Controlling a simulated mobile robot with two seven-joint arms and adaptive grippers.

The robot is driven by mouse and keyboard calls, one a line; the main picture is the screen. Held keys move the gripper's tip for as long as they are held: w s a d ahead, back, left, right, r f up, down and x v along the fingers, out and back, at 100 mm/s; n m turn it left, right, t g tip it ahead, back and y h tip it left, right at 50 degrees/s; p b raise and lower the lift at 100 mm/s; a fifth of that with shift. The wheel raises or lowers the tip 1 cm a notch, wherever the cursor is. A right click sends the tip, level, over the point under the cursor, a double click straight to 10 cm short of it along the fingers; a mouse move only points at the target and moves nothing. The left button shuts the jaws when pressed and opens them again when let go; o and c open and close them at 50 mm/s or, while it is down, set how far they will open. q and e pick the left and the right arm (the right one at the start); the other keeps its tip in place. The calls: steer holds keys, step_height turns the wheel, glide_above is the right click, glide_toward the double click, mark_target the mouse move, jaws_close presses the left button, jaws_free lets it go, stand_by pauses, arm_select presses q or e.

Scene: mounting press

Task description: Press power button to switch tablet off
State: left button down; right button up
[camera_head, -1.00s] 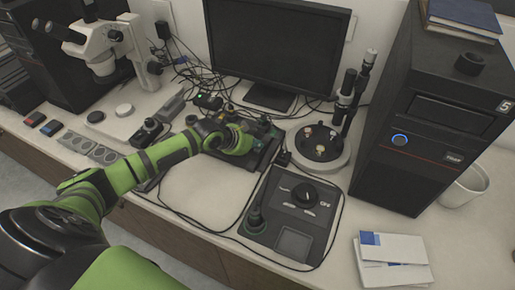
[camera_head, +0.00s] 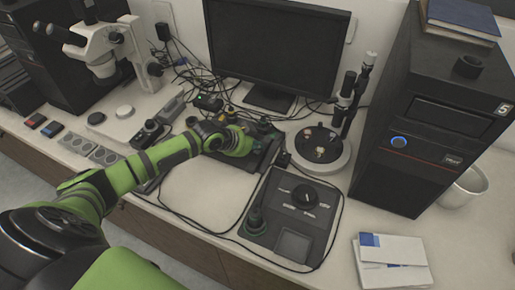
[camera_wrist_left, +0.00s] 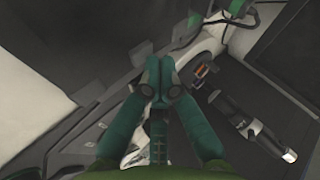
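My left arm reaches in from the left over the bench in the head view, with its wrist above a dark device (camera_head: 258,152) in front of the monitor. My left gripper itself is hard to make out there. In the left wrist view my left gripper (camera_wrist_left: 160,72) has its two green fingertips together, with nothing visible between them. My right gripper is not in view.
A control box (camera_head: 290,222) with a knob and small screen lies at the front. A monitor (camera_head: 275,50), a black computer tower (camera_head: 390,180), a microscope (camera_head: 100,45) and a round stand (camera_head: 338,160) surround the spot. Cables run across the bench.

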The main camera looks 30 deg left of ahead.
mark_target(256, 152)
arm_select(q)
steer(key=shift+r, duration=0.4)
step_height(256, 152, up, 5)
steer(key=p, duration=0.5)
steer(key=shift+r, duration=0.1)
stand_by(0.7)
